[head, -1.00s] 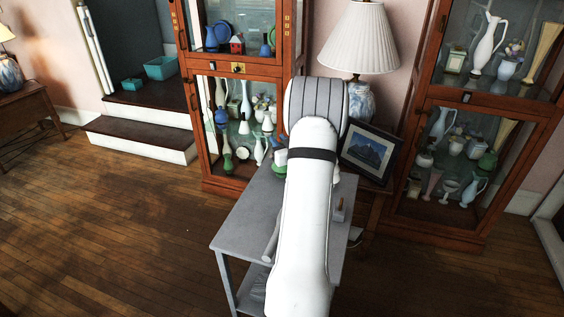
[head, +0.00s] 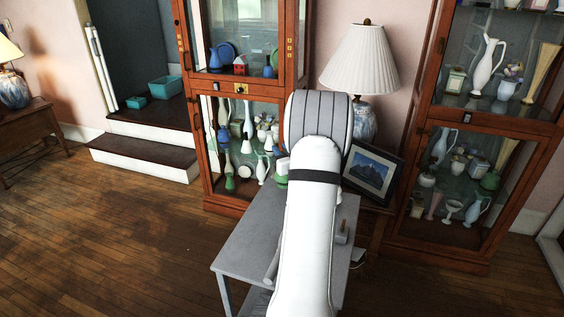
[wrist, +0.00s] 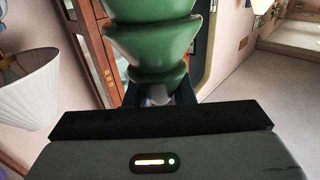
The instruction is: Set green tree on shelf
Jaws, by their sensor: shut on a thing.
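The green tree (wrist: 152,45), a glossy tiered figure, fills the upper middle of the wrist view. My gripper (wrist: 157,96) is shut on its narrow lower part; its top runs out of the picture. In the head view my white arm hides most of the gripper, and a small green patch (head: 282,179) beside the arm is probably the tree. The left cabinet (head: 204,150) has glass shelves with vases and figurines, behind the gripper. The right cabinet (head: 522,124) also has filled shelves. Whether the cabinet doors are open I cannot tell.
A grey cart (head: 245,243) stands below my arm, with a small item (head: 342,232) on its right side. A lamp (head: 360,62) and a framed picture (head: 370,173) stand between the cabinets. Teal boxes (head: 165,89) sit on a step at left. The wooden floor at left is clear.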

